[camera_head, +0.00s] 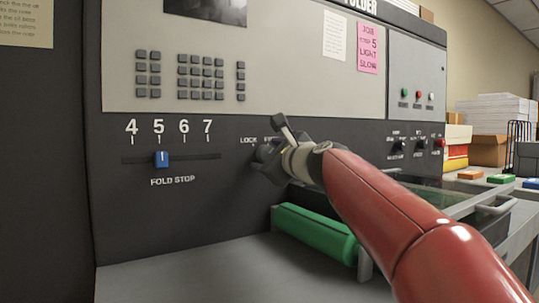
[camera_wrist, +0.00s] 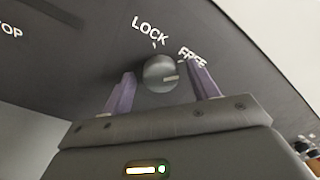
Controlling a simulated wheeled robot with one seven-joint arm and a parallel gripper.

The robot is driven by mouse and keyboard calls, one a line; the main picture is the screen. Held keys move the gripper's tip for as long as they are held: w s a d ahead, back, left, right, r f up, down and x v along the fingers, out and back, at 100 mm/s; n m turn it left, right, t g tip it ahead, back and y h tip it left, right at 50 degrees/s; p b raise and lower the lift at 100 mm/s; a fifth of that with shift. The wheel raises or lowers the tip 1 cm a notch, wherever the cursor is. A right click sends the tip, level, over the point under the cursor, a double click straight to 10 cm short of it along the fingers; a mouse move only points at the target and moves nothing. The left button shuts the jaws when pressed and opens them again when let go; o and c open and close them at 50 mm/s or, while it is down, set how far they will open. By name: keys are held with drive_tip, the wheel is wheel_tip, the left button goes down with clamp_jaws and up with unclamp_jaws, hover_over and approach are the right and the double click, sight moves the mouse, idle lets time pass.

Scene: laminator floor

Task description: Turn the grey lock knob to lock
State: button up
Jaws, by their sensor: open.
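The grey lock knob (camera_wrist: 160,73) is a round dark grey knob on the dark machine panel, under the printed words LOCK and FREE. In the wrist view its light pointer line lies on its right side, nearer FREE than LOCK. My gripper (camera_wrist: 161,85) is open, with one finger on each side of the knob and a visible gap to its left. Whether the right finger touches the knob I cannot tell. In the head view my gripper (camera_head: 268,150) is at the panel and hides most of the knob.
A fold stop slider with a blue handle (camera_head: 162,158) is left of the knob, set at about 5. A green roller (camera_head: 315,235) sits below my arm. Small switches (camera_head: 420,144) are to the right. A grey ledge (camera_head: 190,275) runs along the front.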

drive_tip(key=c, duration=1)
drive_tip(key=shift+f, duration=0.1)
drive_tip(key=n+b, duration=0.2)
drive_tip(key=n, duration=0.1)
drive_tip(key=shift+f+n+b, duration=0.15)
drive_tip(key=shift+n+b, duration=0.15)
drive_tip(key=shift+n, duration=0.1)
drive_tip(key=n+b, duration=0.3)
drive_tip(key=n, duration=0.2)
drive_tip(key=shift+n+y, duration=0.3)
drive_tip(key=n+b, duration=0.2)
drive_tip(key=n, duration=0.3)
drive_tip(key=shift+n+b, duration=0.3)
drive_tip(key=shift+n+y+b, duration=0.3)
drive_tip(key=shift+n+b, duration=0.25)
drive_tip(key=shift+n, duration=1.25)
